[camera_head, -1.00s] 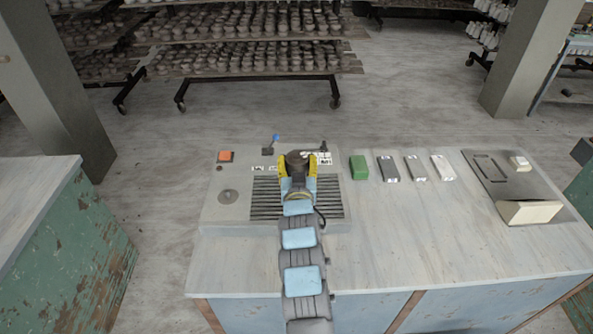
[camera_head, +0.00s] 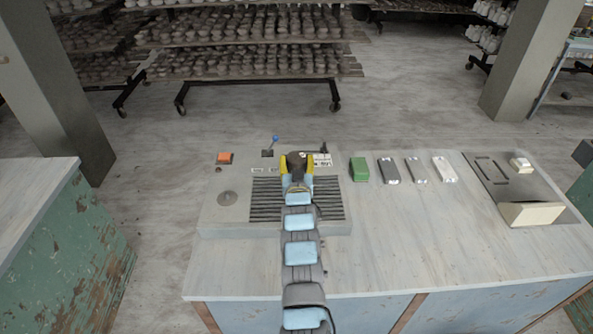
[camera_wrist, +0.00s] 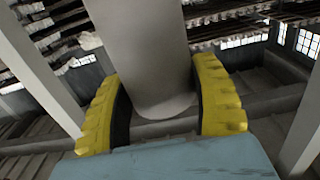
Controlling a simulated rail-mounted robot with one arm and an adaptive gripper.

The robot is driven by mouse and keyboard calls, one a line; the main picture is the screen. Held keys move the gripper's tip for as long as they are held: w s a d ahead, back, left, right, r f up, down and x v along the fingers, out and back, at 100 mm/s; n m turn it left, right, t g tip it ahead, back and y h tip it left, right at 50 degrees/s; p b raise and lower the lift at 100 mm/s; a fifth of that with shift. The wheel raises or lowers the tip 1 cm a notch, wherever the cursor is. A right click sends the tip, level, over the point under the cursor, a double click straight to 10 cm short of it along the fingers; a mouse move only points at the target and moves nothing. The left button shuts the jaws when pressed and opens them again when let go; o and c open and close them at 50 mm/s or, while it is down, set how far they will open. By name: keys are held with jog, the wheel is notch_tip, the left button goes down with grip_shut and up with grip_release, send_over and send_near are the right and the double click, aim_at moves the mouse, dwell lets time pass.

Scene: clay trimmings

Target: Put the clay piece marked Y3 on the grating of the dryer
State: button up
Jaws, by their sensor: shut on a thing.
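My gripper (camera_head: 297,163), with yellow fingers, is over the back part of the dryer's dark slatted grating (camera_head: 265,205). It is shut on a dark clay piece (camera_head: 297,172) in the head view. In the wrist view, a smooth grey rounded piece (camera_wrist: 150,65) stands between the two yellow fingers. No Y3 mark can be read on it. Whether it touches the grating is hidden by my gripper and arm. The dryer (camera_head: 221,213) is a grey box on the table.
The dryer has an orange button (camera_head: 225,158), a round disc (camera_head: 228,198) and a blue-knobbed lever (camera_head: 274,139). To its right stand a green block (camera_head: 359,169), several grey and white pieces, and a dark tray (camera_head: 540,187) with cream blocks. The table front (camera_head: 420,245) is clear.

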jog(key=shift+w+f, duration=0.1)
jog(key=shift+w, duration=0.15)
jog(key=shift+w+f, duration=0.15)
jog(key=shift+f, duration=0.1)
notch_tip(320, 180, down, 2)
jog(key=shift+w+f+b, duration=0.1)
jog(key=shift+f+b, duration=0.1)
jog(key=shift+b, duration=0.35)
jog(key=shift+f, duration=0.35)
jog(key=shift+r, duration=0.1)
jog(key=o, duration=0.8)
jog(key=shift+f, duration=0.25)
jog(key=o, duration=0.4)
